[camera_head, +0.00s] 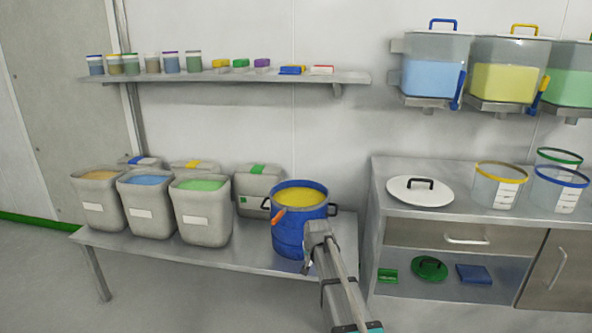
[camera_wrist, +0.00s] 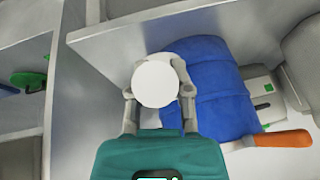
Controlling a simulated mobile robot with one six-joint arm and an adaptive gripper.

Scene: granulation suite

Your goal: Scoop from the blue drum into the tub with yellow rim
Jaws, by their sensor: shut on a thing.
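The blue drum (camera_head: 288,236) stands on the low bench, open on top, with yellow material (camera_head: 300,196) inside. An orange handle (camera_head: 278,216) leans out over its left front rim; it also shows in the wrist view (camera_wrist: 285,139), clear of my fingers, with a grey part beside it. My gripper (camera_head: 318,232) is in front of the drum's right side. In the wrist view my fingers are shut around a white round thing (camera_wrist: 155,84), seen end-on; what it is I cannot tell. The tub with yellow rim (camera_head: 485,188) stands on the right counter, clear and seemingly empty.
Grey bins (camera_head: 206,228) with coloured material stand left of the drum. A blue-rimmed tub (camera_head: 545,192) and a green-rimmed tub (camera_head: 558,157) are beside the yellow-rimmed one. A white lid (camera_head: 402,193) lies on the counter. Clear hoppers (camera_head: 435,76) hang above.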

